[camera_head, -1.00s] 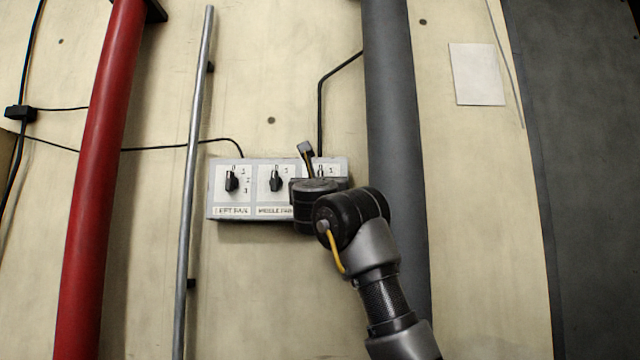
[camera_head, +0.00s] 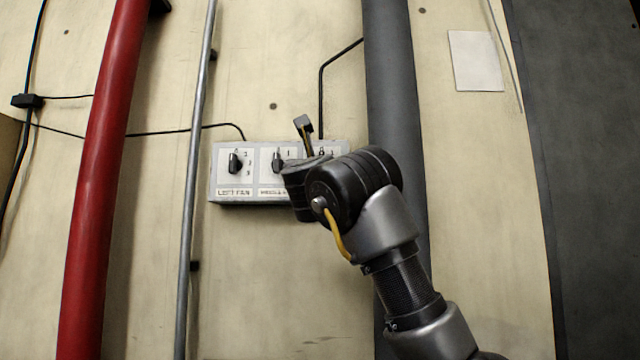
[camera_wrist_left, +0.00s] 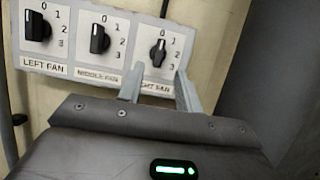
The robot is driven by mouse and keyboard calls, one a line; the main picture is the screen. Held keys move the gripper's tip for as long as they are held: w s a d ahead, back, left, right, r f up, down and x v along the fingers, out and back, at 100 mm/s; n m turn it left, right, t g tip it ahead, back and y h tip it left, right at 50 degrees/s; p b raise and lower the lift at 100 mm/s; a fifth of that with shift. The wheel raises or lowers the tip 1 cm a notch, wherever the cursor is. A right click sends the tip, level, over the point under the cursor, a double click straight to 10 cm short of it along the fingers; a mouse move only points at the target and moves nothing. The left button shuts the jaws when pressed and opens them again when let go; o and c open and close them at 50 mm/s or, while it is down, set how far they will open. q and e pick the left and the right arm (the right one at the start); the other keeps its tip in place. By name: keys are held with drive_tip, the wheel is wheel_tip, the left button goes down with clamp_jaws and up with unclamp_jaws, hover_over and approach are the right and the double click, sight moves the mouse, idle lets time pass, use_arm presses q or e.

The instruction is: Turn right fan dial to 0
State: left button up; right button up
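The grey control panel (camera_head: 232,202) on the wall carries three black dials. It also shows in the left wrist view (camera_wrist_left: 85,73). The right fan dial (camera_wrist_left: 158,53) has its pale mark at the top, near the 0. My left gripper (camera_wrist_left: 158,77) is open, its two fingers apart, below the dial and pointing at it. They do not appear to grip the dial. In the head view my left gripper (camera_head: 305,124) and wrist cover most of the right fan section. My right gripper is not in view.
The left fan dial (camera_wrist_left: 37,25) and middle fan dial (camera_wrist_left: 99,39) sit to the left. A thick grey pipe (camera_head: 388,80) runs just right of the panel. A thin metal pipe (camera_head: 194,150) and a red pipe (camera_head: 95,190) stand to its left.

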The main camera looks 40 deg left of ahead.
use_arm(q)
drive_tip(key=b+v, duration=0.1)
drive_tip(key=v, duration=0.2)
